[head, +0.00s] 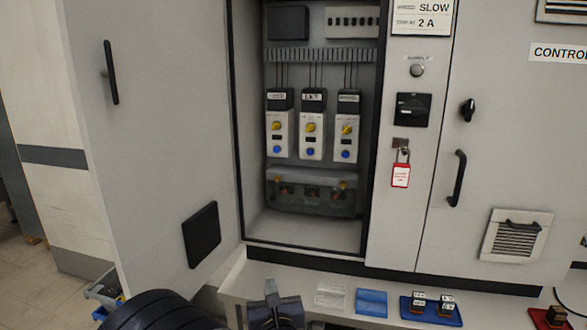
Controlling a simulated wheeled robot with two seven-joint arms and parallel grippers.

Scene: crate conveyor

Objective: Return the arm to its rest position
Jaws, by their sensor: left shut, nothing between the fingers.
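My left gripper (271,290) is at the bottom of the head view, low in front of the open cabinet and over the left part of the ledge. Its fingers are shut with nothing between them. It is apart from the devices in the cabinet. My right gripper is not in the head view.
The grey cabinet door (150,130) stands open at left. Inside are three starters (311,137) above a clear-covered block (312,190). A red-tagged padlock (400,174) hangs below a black switch (412,110). The ledge (240,280) holds a blue tray (408,309) with small blocks.

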